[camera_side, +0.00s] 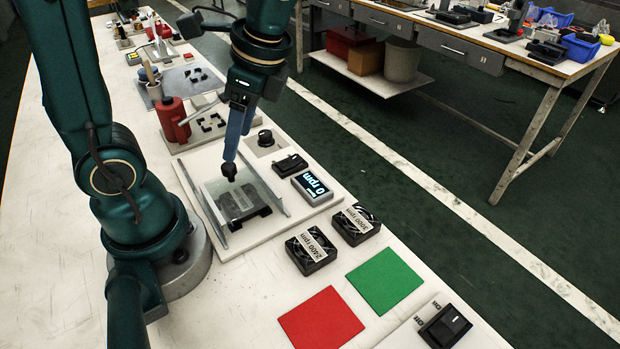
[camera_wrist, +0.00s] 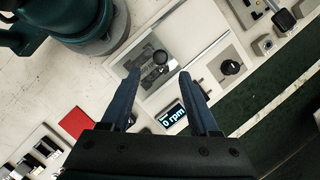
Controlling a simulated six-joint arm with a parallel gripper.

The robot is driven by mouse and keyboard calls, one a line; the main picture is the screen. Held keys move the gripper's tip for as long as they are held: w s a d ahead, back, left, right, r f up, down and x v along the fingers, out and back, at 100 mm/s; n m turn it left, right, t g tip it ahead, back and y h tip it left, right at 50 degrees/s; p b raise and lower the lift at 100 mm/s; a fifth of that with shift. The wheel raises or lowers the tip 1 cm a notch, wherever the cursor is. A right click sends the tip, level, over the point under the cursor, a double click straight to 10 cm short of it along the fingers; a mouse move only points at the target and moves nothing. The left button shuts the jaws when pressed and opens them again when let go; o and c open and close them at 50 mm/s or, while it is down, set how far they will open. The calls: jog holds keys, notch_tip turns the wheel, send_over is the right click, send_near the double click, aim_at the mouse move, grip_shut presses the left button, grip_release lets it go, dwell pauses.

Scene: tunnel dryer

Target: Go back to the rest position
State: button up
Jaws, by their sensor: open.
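My gripper (camera_side: 232,157) hangs fingers down over the white tunnel plate in the side view. In the wrist view its two blue fingers (camera_wrist: 160,74) are spread apart with nothing between the tips. No mark of a rest position shows.
A display (camera_side: 312,184) reads 0 rpm, with a black switch (camera_side: 290,165) and a dial (camera_side: 265,138) nearby. Fans marked 2400 rpm (camera_side: 311,249) and 3000 rpm (camera_side: 355,224) lie in front. A red mat (camera_side: 320,320) and green mat (camera_side: 384,280) are empty. A red bottle (camera_side: 173,120) stands behind.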

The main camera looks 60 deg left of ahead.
jog(key=d+r+n+t+h, duration=0.2)
jog(key=d+n+t+h, duration=0.1)
jog(key=d+n+t, duration=0.3)
jog(key=n+t, duration=0.2)
jog(key=n, duration=0.1)
jog(key=shift+s+d+r, duration=0.3)
jog(key=shift+s, duration=0.05)
